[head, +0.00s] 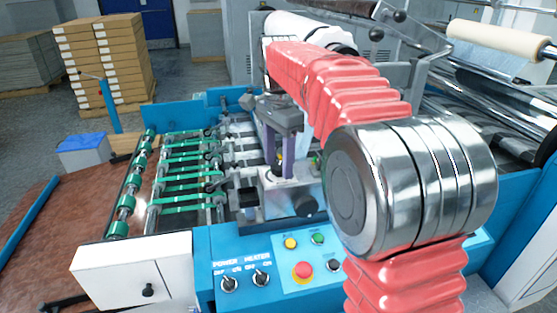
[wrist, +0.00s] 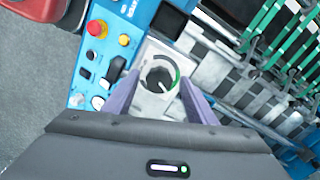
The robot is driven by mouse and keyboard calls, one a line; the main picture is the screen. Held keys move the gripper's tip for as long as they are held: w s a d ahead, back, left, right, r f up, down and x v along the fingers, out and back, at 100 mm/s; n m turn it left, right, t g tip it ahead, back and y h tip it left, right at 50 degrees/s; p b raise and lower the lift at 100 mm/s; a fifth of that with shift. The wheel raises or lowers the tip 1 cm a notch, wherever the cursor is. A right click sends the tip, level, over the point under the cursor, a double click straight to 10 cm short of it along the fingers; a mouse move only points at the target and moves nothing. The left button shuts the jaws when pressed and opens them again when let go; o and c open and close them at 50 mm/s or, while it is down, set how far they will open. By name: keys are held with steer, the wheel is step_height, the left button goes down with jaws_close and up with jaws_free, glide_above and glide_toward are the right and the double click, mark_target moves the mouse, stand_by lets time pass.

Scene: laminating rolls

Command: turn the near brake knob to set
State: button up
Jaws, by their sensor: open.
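A round dark knob (wrist: 158,76) with a pale pointer line sits on a light metal block (wrist: 152,104) in the wrist view. A green arc runs along the right side of its dial. My gripper (wrist: 160,78) is open, with its purple fingers on either side of the knob in that view. I cannot tell whether they touch it. In the head view my gripper (head: 279,171) points down over the same metal block (head: 275,203), and the fingers largely hide the knob. No lettering by the dial is readable.
A black round knob (head: 306,206) sticks out of the block's front. The blue control panel (head: 330,260) in front carries a red button (head: 303,271), yellow and green buttons and switches. Green-banded rollers (head: 185,175) lie to the left. My arm hides the area to the right.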

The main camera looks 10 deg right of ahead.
mark_target(279, 166)
step_height(279, 166, up, 14)
steer(key=shift+f, duration=0.15)
stand_by(1.0)
steer(key=shift+s, duration=0.15)
steer(key=s+f+n+t, duration=0.2)
steer(key=s+f+n, duration=0.15)
steer(key=s, duration=0.45)
steer(key=s+f+n+t, duration=0.1)
steer(key=s+f+n, duration=0.2)
steer(key=s+n, duration=0.3)
steer(key=s+f+n+t, duration=0.2)
steer(key=s+f+n, duration=0.2)
steer(key=s+f, duration=0.9)
steer(key=shift+s+d+f+t, duration=0.3)
steer(key=shift+d+f, duration=0.1)
steer(key=shift+f, duration=0.15)
steer(key=shift+w, duration=0.1)
steer(key=shift+c, duration=0.5)
